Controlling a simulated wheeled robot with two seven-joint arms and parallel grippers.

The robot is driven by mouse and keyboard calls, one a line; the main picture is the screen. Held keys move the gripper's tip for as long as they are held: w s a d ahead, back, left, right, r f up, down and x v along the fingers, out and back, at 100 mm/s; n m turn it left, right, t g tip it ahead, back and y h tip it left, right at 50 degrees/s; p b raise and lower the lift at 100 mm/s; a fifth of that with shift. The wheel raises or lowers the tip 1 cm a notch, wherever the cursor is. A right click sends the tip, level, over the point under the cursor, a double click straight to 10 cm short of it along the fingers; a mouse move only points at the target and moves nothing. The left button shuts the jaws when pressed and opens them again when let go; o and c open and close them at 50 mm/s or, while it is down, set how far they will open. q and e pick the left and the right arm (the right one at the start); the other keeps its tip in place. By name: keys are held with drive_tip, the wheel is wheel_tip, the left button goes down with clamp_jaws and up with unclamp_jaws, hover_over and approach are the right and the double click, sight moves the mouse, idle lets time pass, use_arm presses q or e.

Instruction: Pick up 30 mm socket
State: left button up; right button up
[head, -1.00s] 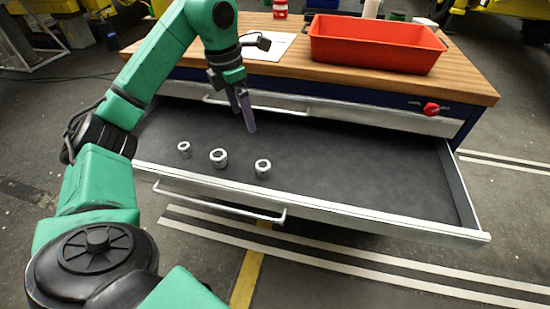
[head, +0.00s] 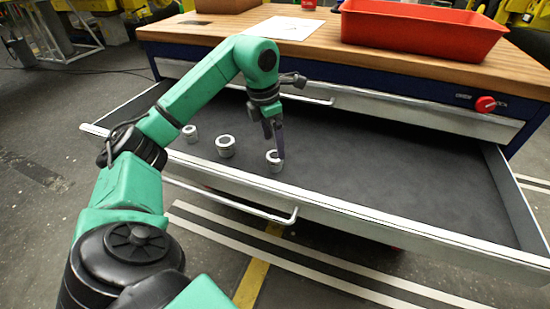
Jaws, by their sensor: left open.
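Three metal sockets stand in the open drawer (head: 400,190) in the head view. The left socket (head: 190,133) is the smallest. The middle socket (head: 225,146) stands apart from it. The right socket (head: 274,164) is nearest my left gripper (head: 277,152). My left gripper is open and points down, its fingertips at the right socket and partly covering it. I cannot tell whether they touch it. No size marking can be read on any socket. My right gripper is not in view.
The drawer's front wall and handle (head: 235,205) lie just in front of the sockets. The workbench top (head: 330,55) behind holds a red tray (head: 420,32) and a white sheet (head: 285,28). The right part of the drawer is empty.

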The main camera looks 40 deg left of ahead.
sight(275, 155)
use_arm(q)
drive_tip(key=f, duration=0.3)
drive_tip(key=f+b, duration=0.1)
drive_tip(key=f, duration=0.2)
drive_tip(key=shift+w+d+f, duration=0.1)
drive_tip(key=shift+w+f, duration=0.1)
drive_tip(key=shift+f, duration=0.2)
drive_tip(key=shift+r, duration=0.1)
clamp_jaws()
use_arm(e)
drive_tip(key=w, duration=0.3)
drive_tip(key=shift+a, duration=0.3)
use_arm(q)
drive_tip(key=shift+r, duration=0.1)
drive_tip(key=shift+r, duration=0.4)
wheel_tip(275, 155, up, 8)
drive_tip(key=shift+w+f+p, duration=0.1)
drive_tip(key=shift+f+p, duration=0.1)
drive_tip(key=shift+p, duration=0.95)
wheel_tip(275, 155, up, 12)
drive_tip(key=p, duration=0.5)
drive_tip(key=shift+f+p, duration=0.25)
drive_tip(key=shift+p, duration=0.1)
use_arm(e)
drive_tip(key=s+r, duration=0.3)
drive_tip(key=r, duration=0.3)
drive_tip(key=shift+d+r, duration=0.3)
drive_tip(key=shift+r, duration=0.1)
